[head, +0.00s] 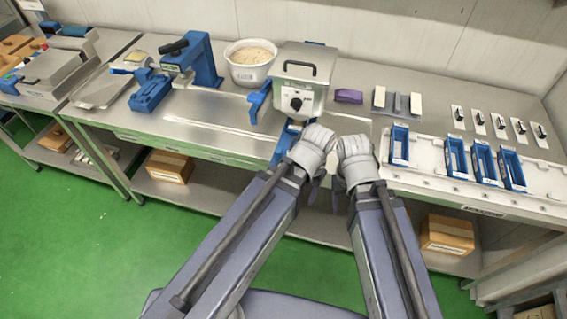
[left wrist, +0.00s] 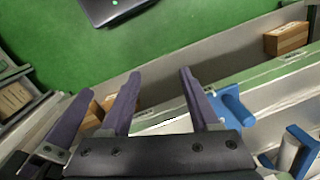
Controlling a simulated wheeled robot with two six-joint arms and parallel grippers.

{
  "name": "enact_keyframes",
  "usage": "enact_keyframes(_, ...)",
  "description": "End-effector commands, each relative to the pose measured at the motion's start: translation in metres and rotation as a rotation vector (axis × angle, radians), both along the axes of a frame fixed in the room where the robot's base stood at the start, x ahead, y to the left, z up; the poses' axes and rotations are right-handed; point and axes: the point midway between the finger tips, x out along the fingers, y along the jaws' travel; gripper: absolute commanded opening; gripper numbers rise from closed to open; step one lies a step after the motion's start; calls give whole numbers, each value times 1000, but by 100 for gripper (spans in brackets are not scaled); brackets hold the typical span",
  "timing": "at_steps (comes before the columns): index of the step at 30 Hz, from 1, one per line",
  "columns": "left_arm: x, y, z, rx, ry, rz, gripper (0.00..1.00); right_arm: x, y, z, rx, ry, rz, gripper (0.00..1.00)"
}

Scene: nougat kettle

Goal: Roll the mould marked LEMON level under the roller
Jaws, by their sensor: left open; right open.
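Several blue open-frame moulds (head: 399,145) stand on a white strip at the right of the bench in the head view. They carry small white labels, too small to read, so I cannot tell which is LEMON. A pale cylinder (left wrist: 287,155) between blue brackets shows at the right of the left wrist view; it may be the roller. Blue parts (head: 278,152) below the kettle are partly hidden by my left wrist. My left gripper (left wrist: 160,85) is open and empty beyond the bench's front edge. My right gripper (head: 338,195) is beside it, open, its fingertips mostly hidden.
A steel kettle box (head: 299,80) with a black handle stands at mid-bench. A white tub (head: 250,64) and a blue press (head: 203,62) stand left of it. White tags (head: 478,122) lie at the right. Boxes (head: 169,166) sit on the lower shelf. The bench front left of centre is clear.

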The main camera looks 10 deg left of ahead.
Motion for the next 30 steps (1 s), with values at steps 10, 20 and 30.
enact_keyframes(10, 47, 23, 12, -32, -4, 32, 62, 0, 0, 12, 0, 0, 1, 62)
enact_keyframes(20, 110, 72, 27, -79, -19, 78, 62, 0, 0, 27, 0, 0, 1, 62)
enact_keyframes(30, 135, 101, 33, -102, -30, 95, 62, 0, 0, 33, 0, 0, 1, 62)
